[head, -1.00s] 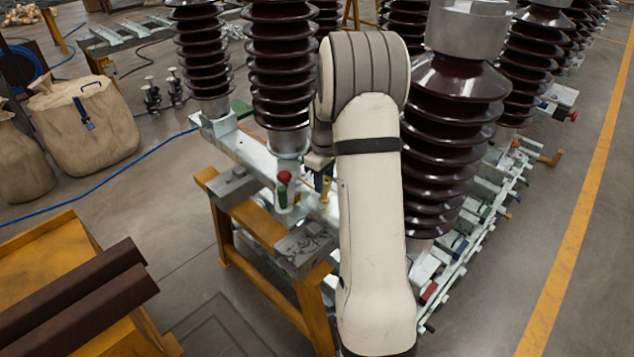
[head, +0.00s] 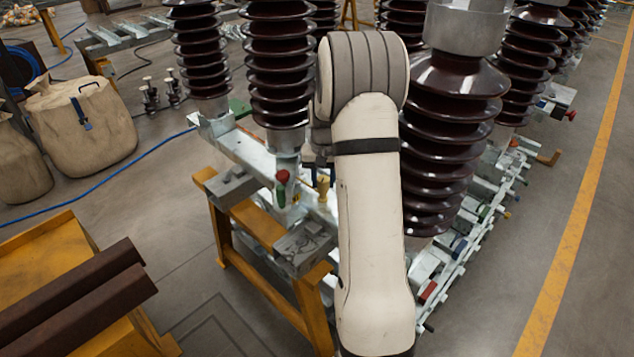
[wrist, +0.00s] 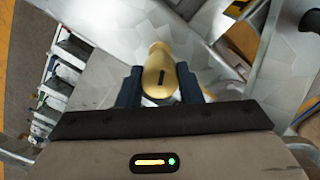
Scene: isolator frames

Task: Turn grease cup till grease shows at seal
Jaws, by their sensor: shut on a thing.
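The brass-yellow grease cup (wrist: 158,72) sits between the two dark blue fingers of my gripper (wrist: 160,84) in the wrist view. A dark slot-like mark shows on its face. The fingers are closed on it from both sides. In the head view the yellow cup (head: 323,187) shows just left of my arm, on the galvanised frame (head: 240,150). My arm hides most of the gripper there. I cannot make out the seal or any grease in either view.
A red-topped green piece (head: 282,186) stands on the frame just left of the cup. Tall brown ribbed insulators (head: 280,70) rise close behind and to the right (head: 440,150). An orange trestle (head: 262,280) supports the frame. Floor at the far right is open.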

